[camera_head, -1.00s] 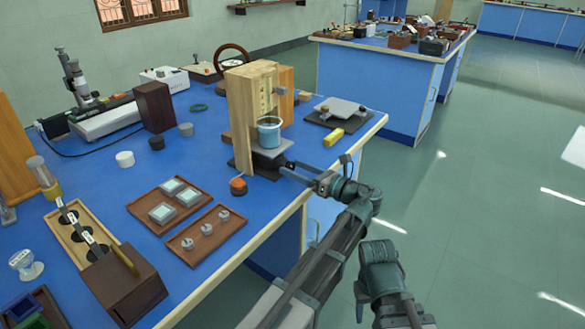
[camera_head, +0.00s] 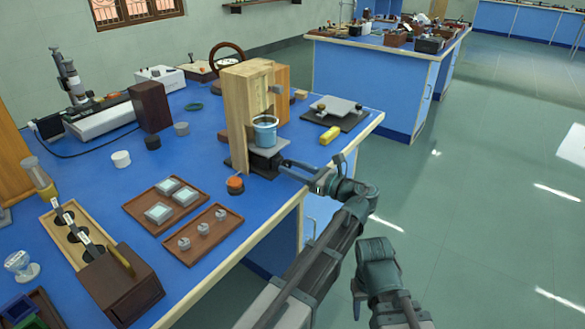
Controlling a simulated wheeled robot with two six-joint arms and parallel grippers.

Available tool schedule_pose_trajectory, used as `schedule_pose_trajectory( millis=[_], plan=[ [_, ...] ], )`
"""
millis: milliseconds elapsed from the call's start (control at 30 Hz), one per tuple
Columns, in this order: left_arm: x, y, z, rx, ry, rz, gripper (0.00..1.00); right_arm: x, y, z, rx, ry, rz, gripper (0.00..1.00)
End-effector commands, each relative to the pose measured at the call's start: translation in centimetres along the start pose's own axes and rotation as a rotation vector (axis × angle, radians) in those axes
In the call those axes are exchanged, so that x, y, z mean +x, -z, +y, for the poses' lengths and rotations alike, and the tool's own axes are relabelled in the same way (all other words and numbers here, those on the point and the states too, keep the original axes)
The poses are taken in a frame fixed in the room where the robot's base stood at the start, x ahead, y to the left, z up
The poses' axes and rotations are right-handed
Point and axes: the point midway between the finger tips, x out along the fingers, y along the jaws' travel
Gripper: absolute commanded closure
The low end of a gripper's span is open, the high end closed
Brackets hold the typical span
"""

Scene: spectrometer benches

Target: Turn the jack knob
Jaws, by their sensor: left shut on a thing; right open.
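The jack (camera_head: 263,164) is a small dark stand at the foot of a wooden tower, near the bench's right edge. A glass beaker of blue liquid (camera_head: 265,132) stands on top of it. My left gripper (camera_head: 285,164) reaches in from the right and is shut at the jack's right side, on the jack knob. The knob itself is hidden by the fingers. My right gripper (camera_head: 373,258) is open and empty, held low over the floor, away from the bench; its fingertips are hard to make out.
The wooden tower (camera_head: 238,117) rises close behind the beaker. An orange-topped knob (camera_head: 235,185) stands just left of the jack. Brown trays (camera_head: 216,239) sit at the front. Open floor lies to the right.

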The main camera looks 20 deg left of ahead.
Motion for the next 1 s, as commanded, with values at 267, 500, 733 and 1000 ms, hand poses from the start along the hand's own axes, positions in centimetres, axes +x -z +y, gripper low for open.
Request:
schedule_pose_trajectory(
  millis=[267, 500, 733, 1000],
  plan=[
    [-0.01, 0.01, 0.06, -0.206, 0.0, 0.0, 1.0, 0.01, 0.0, 0.0, 0.0, 0.0, 0.0, 0.5],
    [-0.01, 0.02, 0.09, -0.343, 0.0, 0.0, 1.0, 0.02, 0.0, 0.0, 0.0, 0.0, 0.0, 0.5],
    [-0.02, 0.03, 0.11, -0.415, 0.0, 0.0, 1.0, 0.02, 0.0, 0.0, 0.0, 0.0, 0.0, 0.5],
    [-0.02, 0.03, 0.12, -0.437, 0.0, 0.0, 1.0, 0.03, 0.0, 0.0, 0.0, 0.0, 0.0, 0.5]
  ],
)
